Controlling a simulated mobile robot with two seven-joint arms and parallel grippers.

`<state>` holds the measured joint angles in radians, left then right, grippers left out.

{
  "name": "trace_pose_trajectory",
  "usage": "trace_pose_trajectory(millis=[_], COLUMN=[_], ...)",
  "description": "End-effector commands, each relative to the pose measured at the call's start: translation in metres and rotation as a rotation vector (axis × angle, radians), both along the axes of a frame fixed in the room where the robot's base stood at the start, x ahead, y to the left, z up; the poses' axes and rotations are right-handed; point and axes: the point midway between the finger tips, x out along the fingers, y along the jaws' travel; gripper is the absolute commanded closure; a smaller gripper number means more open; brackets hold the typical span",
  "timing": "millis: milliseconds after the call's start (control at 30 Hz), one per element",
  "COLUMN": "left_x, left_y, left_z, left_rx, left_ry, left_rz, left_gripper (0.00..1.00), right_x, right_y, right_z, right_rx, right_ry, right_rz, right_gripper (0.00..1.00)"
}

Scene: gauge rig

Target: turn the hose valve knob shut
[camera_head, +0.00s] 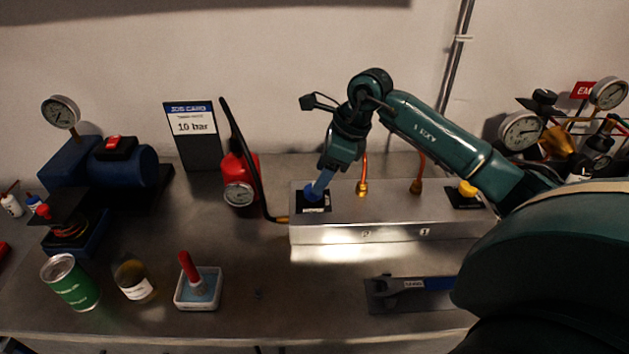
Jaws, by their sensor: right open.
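The blue knob (313,193) sits on a dark labelled plate at the left end of the metal manifold block (390,232). A black hose (252,170) curves down and joins the block's left end by a brass fitting, close to this knob. My right gripper (322,181) reaches down from above, with its open fingers right at the blue knob. The gripper partly covers the knob, so I cannot tell if the fingers touch it or which way it is turned. A yellow knob (467,188) sits at the block's right end. My left gripper is not in view.
A wrench (410,291) lies in front. A green can (70,282), jar (133,279) and white tray (198,290) are front left. Gauges (521,131) crowd the right.

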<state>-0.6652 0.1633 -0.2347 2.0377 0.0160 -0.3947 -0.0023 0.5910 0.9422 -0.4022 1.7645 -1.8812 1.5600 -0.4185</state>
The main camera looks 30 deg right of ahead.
Motion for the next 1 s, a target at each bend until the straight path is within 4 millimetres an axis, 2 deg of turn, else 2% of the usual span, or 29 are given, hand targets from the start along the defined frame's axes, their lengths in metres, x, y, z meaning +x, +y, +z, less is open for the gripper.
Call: trace_pose_trajectory(millis=[100,300,633,1000], left_x=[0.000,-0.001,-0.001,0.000], left_y=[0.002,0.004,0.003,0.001], left_z=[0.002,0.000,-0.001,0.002], left_rx=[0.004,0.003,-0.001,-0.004], left_ry=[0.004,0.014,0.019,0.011], left_rz=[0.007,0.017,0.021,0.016], left_gripper=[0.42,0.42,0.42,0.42], right_x=[0.005,0.010,0.011,0.011], right_y=[0.007,0.012,0.013,0.013], right_z=[-0.018,-0.036,-0.040,-0.040], right_rx=[0.002,0.002,0.000,0.000], right_ry=[0.003,0.000,0.000,0.000], right_rz=[-0.001,-0.001,0.000,0.000], right_gripper=[0.42,0.42,0.42,0.72])
